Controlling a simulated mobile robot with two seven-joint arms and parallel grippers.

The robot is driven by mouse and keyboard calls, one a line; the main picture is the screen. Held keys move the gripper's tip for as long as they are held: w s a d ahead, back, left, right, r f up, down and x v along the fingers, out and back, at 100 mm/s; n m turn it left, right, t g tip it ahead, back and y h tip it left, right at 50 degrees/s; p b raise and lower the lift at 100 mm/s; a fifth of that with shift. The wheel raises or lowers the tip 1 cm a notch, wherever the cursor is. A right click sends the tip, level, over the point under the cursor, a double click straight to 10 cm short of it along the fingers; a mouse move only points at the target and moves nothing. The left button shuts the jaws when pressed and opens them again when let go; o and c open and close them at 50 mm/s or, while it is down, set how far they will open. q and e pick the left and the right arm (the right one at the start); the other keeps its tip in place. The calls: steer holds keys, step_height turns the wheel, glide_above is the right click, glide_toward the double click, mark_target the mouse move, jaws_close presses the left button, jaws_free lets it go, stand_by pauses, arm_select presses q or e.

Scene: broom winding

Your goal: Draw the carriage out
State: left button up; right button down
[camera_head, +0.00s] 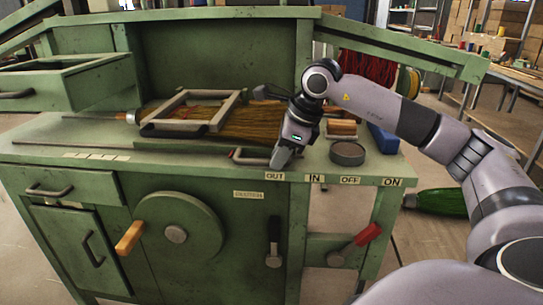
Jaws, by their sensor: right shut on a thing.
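My right gripper (281,160) reaches down from the right to the bench's front edge, just above the "OUT" label (275,176). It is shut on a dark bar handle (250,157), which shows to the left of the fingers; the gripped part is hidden. The handle appears to belong to the carriage, but the link between them is unclear. A pale rectangular frame (236,107) lies over straw-coloured bristles (258,128) behind the handle, left of my wrist. My left gripper is not in view.
The green bench (220,160) bears "IN", "OFF" and "ON" labels. A round dark tin (347,153) and a blue block (382,139) stand right of the gripper. Below are a wheel with a wooden knob (130,238), a black lever (274,243) and a red-handled lever (367,235).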

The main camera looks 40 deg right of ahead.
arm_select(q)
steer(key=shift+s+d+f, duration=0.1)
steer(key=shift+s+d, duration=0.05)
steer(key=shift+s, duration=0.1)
arm_select(e)
steer(key=shift+s+d, duration=0.45)
steer(key=c, duration=1.1)
jaws_free()
steer(key=shift+s+d, duration=0.1)
steer(key=shift+s, duration=0.05)
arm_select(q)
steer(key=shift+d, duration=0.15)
arm_select(e)
steer(key=shift+r, duration=0.1)
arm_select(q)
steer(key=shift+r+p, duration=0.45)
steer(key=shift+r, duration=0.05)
arm_select(e)
steer(key=v, duration=0.6)
steer(key=shift+s+r, duration=0.2)
steer(key=shift+r, duration=0.25)
